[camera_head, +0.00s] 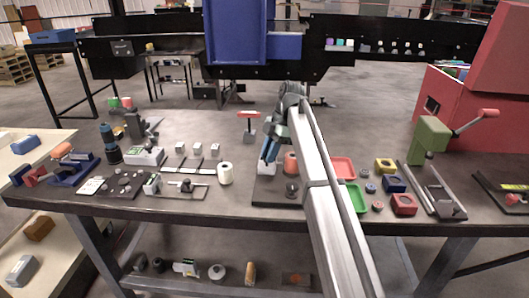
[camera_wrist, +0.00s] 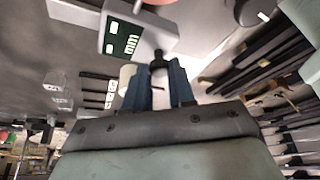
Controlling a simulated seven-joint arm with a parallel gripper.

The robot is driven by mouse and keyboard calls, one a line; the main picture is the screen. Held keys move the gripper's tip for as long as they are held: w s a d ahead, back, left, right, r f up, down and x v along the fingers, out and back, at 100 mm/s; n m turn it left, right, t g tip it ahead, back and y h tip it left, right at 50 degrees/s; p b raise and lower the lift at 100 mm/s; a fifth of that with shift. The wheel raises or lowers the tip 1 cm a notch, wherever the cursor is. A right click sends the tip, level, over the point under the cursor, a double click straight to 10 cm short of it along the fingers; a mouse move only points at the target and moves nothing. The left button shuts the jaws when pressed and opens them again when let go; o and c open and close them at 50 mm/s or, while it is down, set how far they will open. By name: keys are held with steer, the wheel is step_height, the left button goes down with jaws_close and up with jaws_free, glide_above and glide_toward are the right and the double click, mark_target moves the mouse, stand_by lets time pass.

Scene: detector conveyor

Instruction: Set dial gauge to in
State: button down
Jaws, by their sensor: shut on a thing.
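My gripper (camera_wrist: 158,80) is shut on a small dark knob-like part (camera_wrist: 157,60), which shows between its blue fingertips in the wrist view. Next to it is a pale grey boxy gauge (camera_wrist: 147,22) with a green display, which looks like the dial gauge; I cannot tell whether the dark part belongs to it. In the head view my gripper (camera_head: 268,156) points down over a dark plate (camera_head: 262,193), beside a white block (camera_head: 264,169). The arm hides part of this area.
A salmon cylinder (camera_head: 291,162) stands right beside the gripper. A white roll (camera_head: 225,173) stands to the left. Red (camera_head: 343,168) and green (camera_head: 352,208) trays lie right of my arm. A green press (camera_head: 428,135) stands farther right.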

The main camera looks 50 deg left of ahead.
steer(key=shift+w+d+n, duration=0.2)
steer(key=shift+w+n, duration=0.05)
steer(key=shift+n, duration=0.05)
steer(key=c, duration=0.9)
jaws_free()
steer(key=shift+c, duration=0.2)
steer(key=shift+w+r, duration=0.1)
steer(key=shift+r, duration=0.2)
steer(key=w+d+r, duration=0.1)
steer(key=w+r, duration=0.1)
steer(key=w, duration=1)
steer(key=shift+w+d, duration=0.4)
steer(key=shift+s+a, duration=0.1)
